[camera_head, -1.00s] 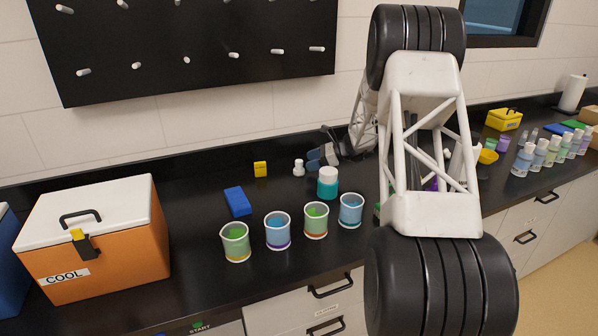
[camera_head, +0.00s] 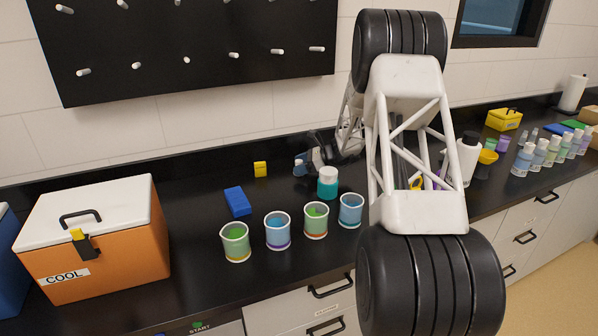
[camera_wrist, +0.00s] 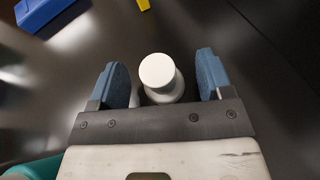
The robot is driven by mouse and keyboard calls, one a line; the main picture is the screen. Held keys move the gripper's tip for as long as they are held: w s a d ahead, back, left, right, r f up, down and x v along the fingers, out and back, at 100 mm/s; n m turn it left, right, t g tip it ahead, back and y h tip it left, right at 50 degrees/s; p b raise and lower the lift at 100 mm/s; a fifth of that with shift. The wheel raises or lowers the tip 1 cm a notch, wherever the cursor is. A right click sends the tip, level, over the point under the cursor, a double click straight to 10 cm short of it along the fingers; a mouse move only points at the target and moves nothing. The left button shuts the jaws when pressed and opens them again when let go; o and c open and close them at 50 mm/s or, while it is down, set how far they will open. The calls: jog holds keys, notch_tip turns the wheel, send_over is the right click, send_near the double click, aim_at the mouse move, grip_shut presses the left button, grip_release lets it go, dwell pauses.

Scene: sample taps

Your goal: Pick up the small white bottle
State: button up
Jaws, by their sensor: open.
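The small white bottle (camera_wrist: 160,75) stands upright on the black counter in the wrist view, seen from above with its round cap toward the camera. My gripper (camera_wrist: 162,72) is open, with one blue finger on each side of the bottle and a visible gap on both sides. The lower part of the bottle is partly hidden by the gripper's dark plate. In the head view my gripper (camera_head: 306,164) is at the back of the counter, and its finger covers most or all of the bottle.
A teal jar with a white lid (camera_head: 328,184) stands close in front of my gripper. A blue block (camera_head: 237,202) and a yellow block (camera_head: 260,169) lie to the left. Several cups, including a green one (camera_head: 236,242), stand in front. An orange cooler (camera_head: 120,262) is at far left.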

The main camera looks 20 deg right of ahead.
aim_at(300, 161)
jog(key=c, duration=1)
jog(key=shift+r, duration=5)
